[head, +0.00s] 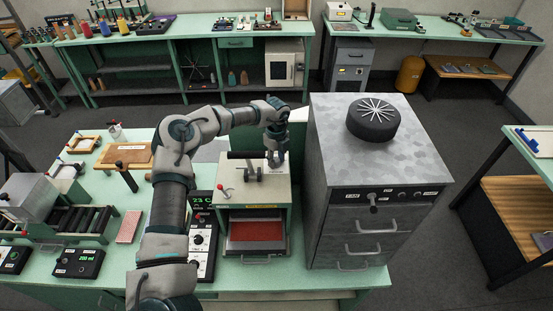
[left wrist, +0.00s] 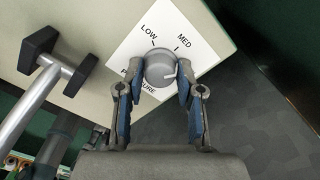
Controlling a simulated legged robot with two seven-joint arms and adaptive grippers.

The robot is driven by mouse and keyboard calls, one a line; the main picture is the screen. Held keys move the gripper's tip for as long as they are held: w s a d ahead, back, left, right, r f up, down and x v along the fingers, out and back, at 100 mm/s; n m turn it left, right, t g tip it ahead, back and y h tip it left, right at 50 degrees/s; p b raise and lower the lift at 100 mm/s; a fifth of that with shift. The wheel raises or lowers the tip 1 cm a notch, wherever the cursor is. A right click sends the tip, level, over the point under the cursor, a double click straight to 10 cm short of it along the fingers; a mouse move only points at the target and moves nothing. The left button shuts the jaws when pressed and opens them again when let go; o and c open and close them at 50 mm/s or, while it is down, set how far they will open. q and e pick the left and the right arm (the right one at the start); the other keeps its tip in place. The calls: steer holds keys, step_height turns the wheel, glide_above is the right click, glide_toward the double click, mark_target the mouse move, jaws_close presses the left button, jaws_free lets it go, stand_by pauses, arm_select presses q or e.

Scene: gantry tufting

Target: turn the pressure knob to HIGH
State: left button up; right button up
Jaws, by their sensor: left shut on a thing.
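The pressure knob (left wrist: 160,69) is a round grey dial on a white label plate (left wrist: 135,60) in the left wrist view. LOW is printed at its upper left and MED at its upper right; PRESSURE is partly covered by the left finger. I cannot see a HIGH mark. A pale pointer line on the knob points roughly right, toward the right finger. My left gripper (left wrist: 160,76) is shut on the knob, one finger on each side. In the head view my left gripper (head: 278,156) is at the back right of the press top (head: 282,192), hiding the knob. My right gripper is not in view.
A grey metal cabinet (head: 330,180) with a round black vent (head: 373,122) rises close on the right. A control box with a green display (head: 202,240) stands left of the press.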

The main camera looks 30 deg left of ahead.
mark_target(276, 158)
arm_select(q)
steer(key=shift+a+m, duration=0.15)
steer(key=shift+m, duration=2.35)
steer(key=o, duration=1.2)
steer(key=shift+w, duration=0.1)
steer(key=shift+c, duration=0.2)
steer(key=shift+w+a+f, duration=0.1)
steer(key=shift+f, duration=0.05)
step_height(276, 158, up, 12)
steer(key=shift+w+a+f, duration=0.1)
